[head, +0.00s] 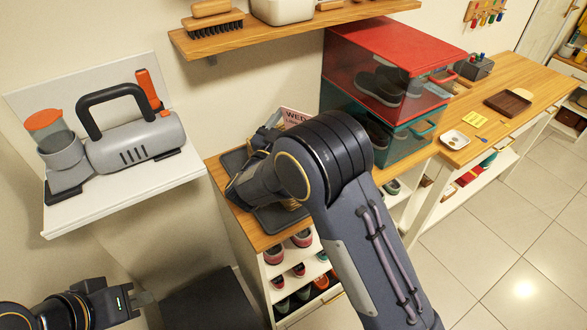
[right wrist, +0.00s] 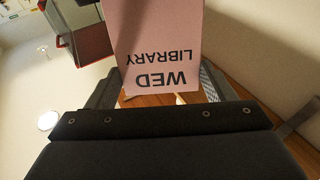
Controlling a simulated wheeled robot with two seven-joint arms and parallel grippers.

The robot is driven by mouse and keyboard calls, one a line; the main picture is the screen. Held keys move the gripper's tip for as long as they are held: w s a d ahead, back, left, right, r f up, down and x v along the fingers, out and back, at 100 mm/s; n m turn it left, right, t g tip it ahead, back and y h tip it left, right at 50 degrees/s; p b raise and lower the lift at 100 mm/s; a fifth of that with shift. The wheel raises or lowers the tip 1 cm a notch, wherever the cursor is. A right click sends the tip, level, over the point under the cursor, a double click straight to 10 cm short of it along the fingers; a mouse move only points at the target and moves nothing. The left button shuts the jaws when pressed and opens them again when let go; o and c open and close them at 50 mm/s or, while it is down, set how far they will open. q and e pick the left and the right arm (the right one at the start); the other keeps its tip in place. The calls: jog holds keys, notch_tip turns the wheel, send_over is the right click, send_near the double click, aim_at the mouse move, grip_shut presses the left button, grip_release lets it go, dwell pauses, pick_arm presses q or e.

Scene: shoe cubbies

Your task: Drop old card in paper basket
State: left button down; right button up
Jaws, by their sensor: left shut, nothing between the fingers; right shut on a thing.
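A pink card reading "WED LIBRARY" (right wrist: 160,45) is held in my right gripper (right wrist: 158,88), which is shut on it. The card's top edge also shows in the head view (head: 294,116), just behind my right gripper (head: 268,137) over the wooden counter. My right arm hides most of the card there. My left gripper (head: 143,299) is shut and empty at the lower left, away from the counter. I cannot make out a paper basket for certain; a dark shape (head: 212,302) stands low beside the cabinet.
A dark tray (head: 283,219) lies on the counter (head: 221,184), partly under my right arm. Stacked red and teal shoe boxes (head: 390,50) stand right of it. A white shelf (head: 75,222) with a grey handled appliance (head: 140,140) is at left. A brush shelf (head: 290,33) hangs above.

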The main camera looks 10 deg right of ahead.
jog(key=shift+f, duration=0.8)
jog(key=o, duration=0.8)
jog(key=shift+c, duration=0.2)
jog(key=shift+s, duration=0.1)
jog(key=b+v, duration=0.2)
jog(key=v, duration=0.5)
jog(key=shift+s+a+f+b, duration=0.1)
jog(key=shift+s+a+b, duration=0.15)
jog(key=shift+s+b, duration=0.05)
